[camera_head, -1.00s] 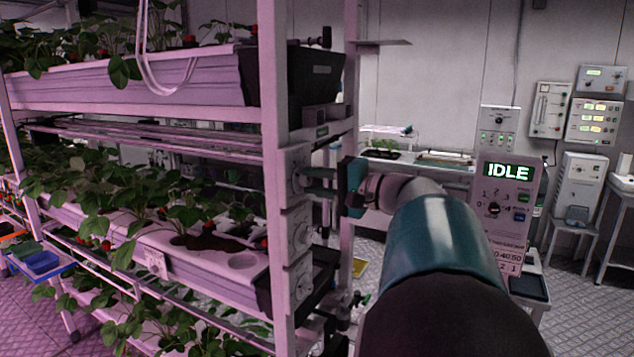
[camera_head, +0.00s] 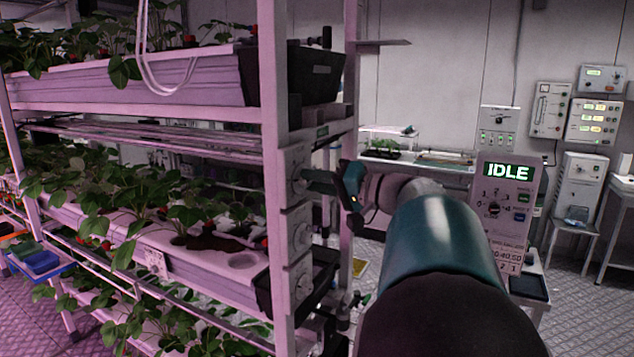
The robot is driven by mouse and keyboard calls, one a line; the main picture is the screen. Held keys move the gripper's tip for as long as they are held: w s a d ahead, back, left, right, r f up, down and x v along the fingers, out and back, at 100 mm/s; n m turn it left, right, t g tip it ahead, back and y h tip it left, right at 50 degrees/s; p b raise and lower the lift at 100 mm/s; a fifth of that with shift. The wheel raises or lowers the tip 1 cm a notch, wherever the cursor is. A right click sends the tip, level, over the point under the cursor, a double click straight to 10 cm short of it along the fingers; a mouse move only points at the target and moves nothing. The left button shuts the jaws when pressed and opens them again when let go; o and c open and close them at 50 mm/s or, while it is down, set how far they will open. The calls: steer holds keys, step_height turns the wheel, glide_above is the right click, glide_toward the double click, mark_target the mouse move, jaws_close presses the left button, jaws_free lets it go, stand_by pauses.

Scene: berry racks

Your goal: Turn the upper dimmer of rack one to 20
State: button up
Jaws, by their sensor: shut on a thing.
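The rack (camera_head: 276,120) stands at the left, with a column of several dimmer boxes on its near upright. The upper dimmer (camera_head: 295,170) is the top box of this column. My gripper (camera_head: 306,181) reaches it from the right and is shut on its knob, which the fingers mostly hide. The gripper's teal body looks rolled over to one side. The dimmer's scale and its reading are too small and too covered to tell. The dimmer boxes below, the middle one (camera_head: 299,231) and the lower one (camera_head: 300,283), are untouched.
Planted gutters, the upper one (camera_head: 150,85) and the lower one (camera_head: 190,262), run left from the upright. A control box (camera_head: 509,205) reading IDLE stands right of my arm. A small shelf (camera_head: 382,43) juts from the rear post. Floor shows at the right.

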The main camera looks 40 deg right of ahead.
steer(key=o, duration=1)
steer(key=v, duration=1.3)
steer(key=shift+s, duration=0.4)
